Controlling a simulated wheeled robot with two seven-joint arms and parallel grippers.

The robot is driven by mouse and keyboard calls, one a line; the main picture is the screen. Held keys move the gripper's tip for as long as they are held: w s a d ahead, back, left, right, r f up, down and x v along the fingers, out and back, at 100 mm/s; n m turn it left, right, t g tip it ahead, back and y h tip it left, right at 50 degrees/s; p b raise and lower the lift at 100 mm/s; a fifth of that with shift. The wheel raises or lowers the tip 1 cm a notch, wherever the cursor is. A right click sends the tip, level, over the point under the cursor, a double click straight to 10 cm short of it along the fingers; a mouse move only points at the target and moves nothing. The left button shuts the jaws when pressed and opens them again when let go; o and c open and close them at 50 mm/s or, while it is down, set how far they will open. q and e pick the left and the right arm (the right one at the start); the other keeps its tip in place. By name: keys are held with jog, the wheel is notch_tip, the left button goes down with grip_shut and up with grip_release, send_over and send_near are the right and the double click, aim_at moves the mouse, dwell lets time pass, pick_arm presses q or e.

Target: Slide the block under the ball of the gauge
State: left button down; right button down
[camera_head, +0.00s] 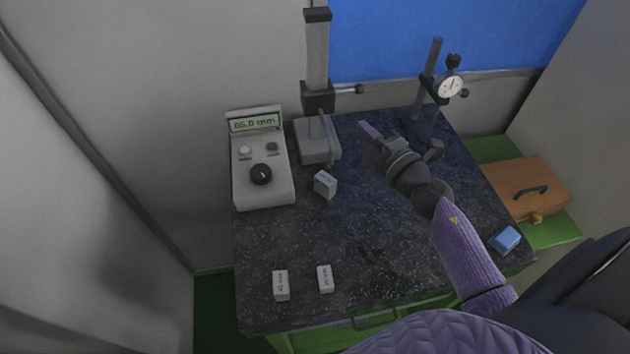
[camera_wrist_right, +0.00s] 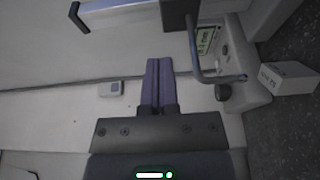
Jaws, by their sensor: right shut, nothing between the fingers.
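A small pale block (camera_head: 325,184) with dark print on its face stands on the dark stone plate, just in front of the column gauge's grey base (camera_head: 319,148). It also shows at the right of the right wrist view (camera_wrist_right: 289,77). The gauge has a tall grey column (camera_head: 317,55) and a dark slider (camera_head: 318,97). A thin bent rod (camera_wrist_right: 193,50) shows in the right wrist view; I cannot clearly make out its ball. My right gripper (camera_head: 367,130) is shut and empty, above the plate and right of the gauge base. My left gripper is not in view.
A readout box (camera_head: 262,185) showing 85.0 mm stands left of the gauge. Two more printed blocks (camera_head: 281,285) (camera_head: 324,278) stand near the plate's front edge. A dial indicator (camera_head: 451,86) on a stand is back right. A blue item (camera_head: 505,240) lies at the right edge. The plate's centre is clear.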

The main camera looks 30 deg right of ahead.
jog(key=p, duration=0.2)
send_over(325, 188)
jog(key=a, duration=0.2)
jog(key=a+f+b, duration=0.1)
jog(key=b, duration=0.1)
jog(key=f+b, duration=0.8)
jog(key=f, duration=0.1)
jog(key=f+b, duration=0.4)
jog(key=f, duration=0.1)
jog(key=shift+w+f, duration=0.1)
jog(key=shift+w, duration=0.15)
jog(key=shift+d, duration=0.1)
jog(key=shift+s+d, duration=0.1)
jog(key=shift+d, duration=0.25)
jog(key=shift+s+d, duration=0.2)
jog(key=shift+d, duration=0.35)
jog(key=shift+s+d, duration=0.15)
jog(key=shift+d, duration=0.4)
